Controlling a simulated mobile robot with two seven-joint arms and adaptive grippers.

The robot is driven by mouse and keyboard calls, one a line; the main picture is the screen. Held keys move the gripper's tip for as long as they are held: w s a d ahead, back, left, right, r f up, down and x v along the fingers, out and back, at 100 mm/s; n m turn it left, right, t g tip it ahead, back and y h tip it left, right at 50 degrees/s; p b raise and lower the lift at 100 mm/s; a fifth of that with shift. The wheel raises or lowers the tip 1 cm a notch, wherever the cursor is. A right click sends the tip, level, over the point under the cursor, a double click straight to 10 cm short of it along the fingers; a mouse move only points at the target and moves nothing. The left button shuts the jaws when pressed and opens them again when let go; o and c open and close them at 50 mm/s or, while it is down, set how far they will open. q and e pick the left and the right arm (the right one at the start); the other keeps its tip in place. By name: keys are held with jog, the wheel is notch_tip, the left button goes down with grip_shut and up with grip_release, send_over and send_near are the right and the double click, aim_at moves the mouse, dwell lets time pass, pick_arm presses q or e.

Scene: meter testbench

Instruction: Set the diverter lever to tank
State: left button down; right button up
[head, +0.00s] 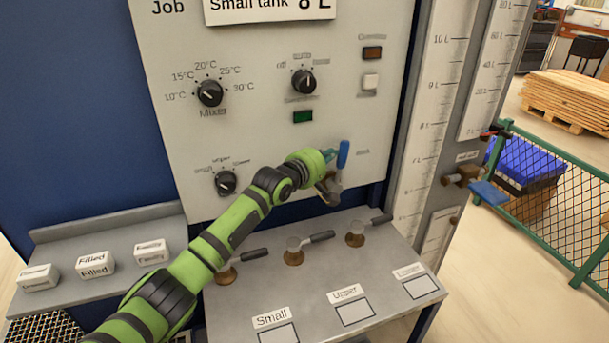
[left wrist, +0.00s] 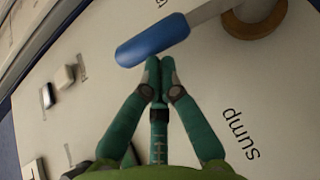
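The diverter lever has a blue handle (head: 343,154) on a pale metal shaft and a brass ring-like base on the grey panel. In the head view the handle points upward. My left gripper (head: 330,155) is just left of the handle. In the left wrist view its green fingertips (left wrist: 160,72) are together with nothing visible between them, close beside the blue handle (left wrist: 152,40); I cannot tell if they touch. The brass base (left wrist: 255,18) and the "sump" label (left wrist: 241,135) also show there. A blurred label (head: 362,152) stands right of the handle. My right gripper is not in view.
Panel knobs include the mixer knob (head: 210,93) and a lower selector (head: 226,182). Below, a grey shelf (head: 385,300) carries several small valves with dark handles. A sight-gauge column (head: 432,110) stands to the right. A green fence (head: 560,190) is beyond it.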

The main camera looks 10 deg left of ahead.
aim_at(342, 153)
pick_arm(q)
jog(key=shift+w+d+m+g+y, duration=0.35)
jog(key=shift+d+g, duration=0.15)
jog(key=shift+d, duration=0.25)
jog(key=shift+w+d, duration=0.4)
jog(key=shift+d, duration=0.1)
jog(key=shift+w+d+f, duration=0.1)
jog(key=shift+w+d, duration=0.1)
jog(key=shift+w, duration=0.2)
jog(key=shift+d+b, duration=0.2)
jog(key=shift+b, duration=0.1)
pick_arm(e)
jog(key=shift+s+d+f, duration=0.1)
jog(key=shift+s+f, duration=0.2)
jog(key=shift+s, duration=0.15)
